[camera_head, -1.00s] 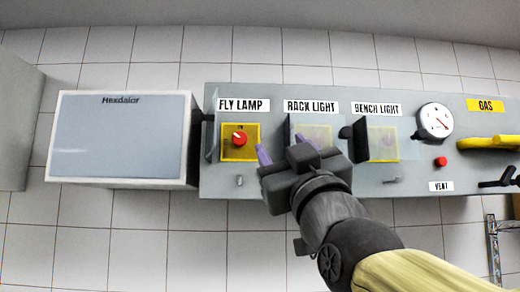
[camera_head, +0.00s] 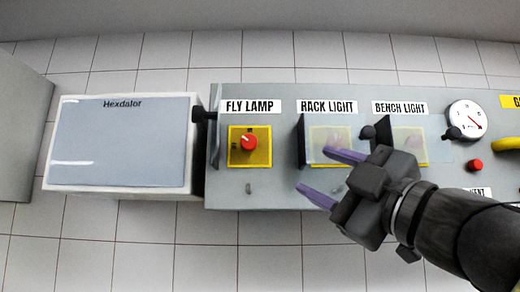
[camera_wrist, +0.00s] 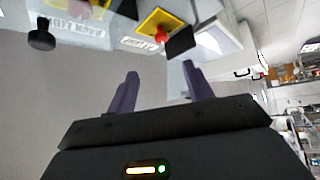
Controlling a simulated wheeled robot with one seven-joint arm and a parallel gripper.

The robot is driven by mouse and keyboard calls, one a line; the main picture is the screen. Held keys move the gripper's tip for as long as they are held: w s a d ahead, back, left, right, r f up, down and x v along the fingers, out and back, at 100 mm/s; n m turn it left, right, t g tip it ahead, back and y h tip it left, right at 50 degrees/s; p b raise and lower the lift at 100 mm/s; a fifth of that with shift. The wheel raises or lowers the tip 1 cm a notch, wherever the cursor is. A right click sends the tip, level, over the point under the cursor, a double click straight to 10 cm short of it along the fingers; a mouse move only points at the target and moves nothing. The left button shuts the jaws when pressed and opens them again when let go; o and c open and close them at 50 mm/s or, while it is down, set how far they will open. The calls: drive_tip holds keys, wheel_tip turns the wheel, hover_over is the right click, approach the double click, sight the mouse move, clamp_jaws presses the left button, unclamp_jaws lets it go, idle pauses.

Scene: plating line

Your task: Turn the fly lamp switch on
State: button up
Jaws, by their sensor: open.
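The fly lamp switch is a red knob (camera_head: 249,142) on a yellow plate (camera_head: 264,160) under the FLY LAMP label (camera_head: 250,107). Its white mark points up and left. Its clear cover (camera_head: 215,135) stands swung open at the left, almost edge-on, with a black handle (camera_head: 204,114). My gripper (camera_head: 315,171) is open and empty, its purple fingers in front of the rack light area, right of and below the red knob, apart from it. In the wrist view the red knob (camera_wrist: 161,36) shows beyond the open fingers (camera_wrist: 159,70).
Clear covers close over the rack light switch (camera_head: 318,125) and bench light switch (camera_head: 412,130); the rack cover has a black handle (camera_head: 367,132). A gauge (camera_head: 466,121) and red button (camera_head: 475,165) lie to the right. A Hexdalor box (camera_head: 120,145) stands left of the panel.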

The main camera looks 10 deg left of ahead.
drive_tip(key=p, duration=1)
approach(252, 144)
drive_tip(key=x, duration=0.8)
drive_tip(key=shift+s+r, duration=0.1)
drive_tip(key=shift+w+a, duration=0.2)
drive_tip(key=shift+a, duration=0.2)
drive_tip(key=shift+d+r, duration=0.1)
drive_tip(key=shift+d, duration=0.1)
drive_tip(key=c, duration=0.9)
